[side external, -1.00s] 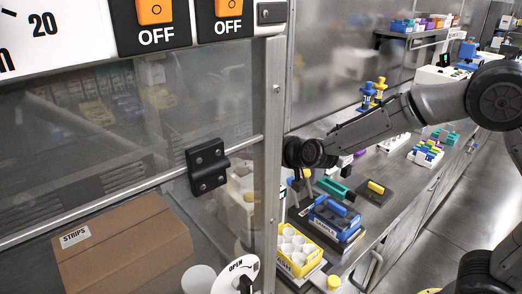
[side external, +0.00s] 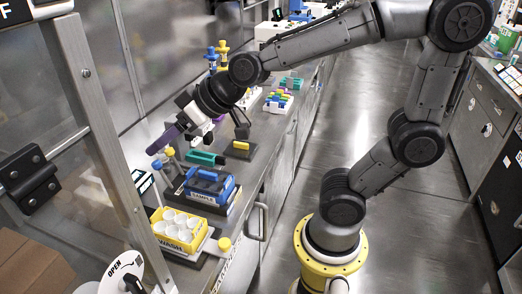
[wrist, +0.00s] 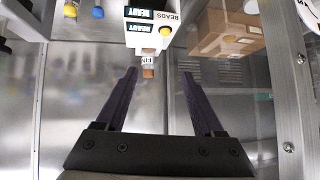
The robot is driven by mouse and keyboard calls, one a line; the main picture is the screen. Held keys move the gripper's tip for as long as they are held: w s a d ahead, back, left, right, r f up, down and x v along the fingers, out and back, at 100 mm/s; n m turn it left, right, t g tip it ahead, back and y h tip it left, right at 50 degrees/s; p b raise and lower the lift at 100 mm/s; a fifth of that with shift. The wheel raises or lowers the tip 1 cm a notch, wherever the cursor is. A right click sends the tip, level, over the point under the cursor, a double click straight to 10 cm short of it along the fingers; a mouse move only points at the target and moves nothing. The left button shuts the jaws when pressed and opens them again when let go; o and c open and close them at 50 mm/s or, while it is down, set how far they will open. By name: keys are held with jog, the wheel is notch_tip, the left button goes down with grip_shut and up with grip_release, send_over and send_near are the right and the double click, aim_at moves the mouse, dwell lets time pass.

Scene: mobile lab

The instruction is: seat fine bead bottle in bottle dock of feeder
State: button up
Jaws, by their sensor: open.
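My gripper (wrist: 160,76) is open, with two dark purple fingers apart and nothing between them that I can see held. In the side view my gripper (side external: 163,141) is above the left part of the bench, beyond the clear panel. In the wrist view a small bottle (wrist: 148,72) with a white label and an orange-brown part shows beyond the gap between the fingertips; its label is too small to read surely. The white feeder (wrist: 137,36) marked BEADS and READY, with a yellow button, stands right by the bottle. I cannot tell whether the bottle sits in a dock.
A yellow WASH tray (side external: 158,226) of white cups and a blue rack (side external: 209,186) stand on the bench below my gripper. Blue and yellow knobs (side external: 169,154) stand near the fingers. A metal post (side external: 100,130) edges the enclosure. A cardboard box (wrist: 232,35) shows beyond the feeder.

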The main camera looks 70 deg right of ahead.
jog(key=s+d+f+g+h, duration=0.1)
jog(key=s+d+g, duration=0.1)
jog(key=s, duration=0.7)
jog(key=s+d+f+m+g+h, duration=0.1)
jog(key=s+d, duration=0.3)
jog(key=s, duration=0.5)
jog(key=shift+s+f+g, duration=0.25)
jog(key=shift+f+g, duration=0.35)
jog(key=shift+f, duration=0.1)
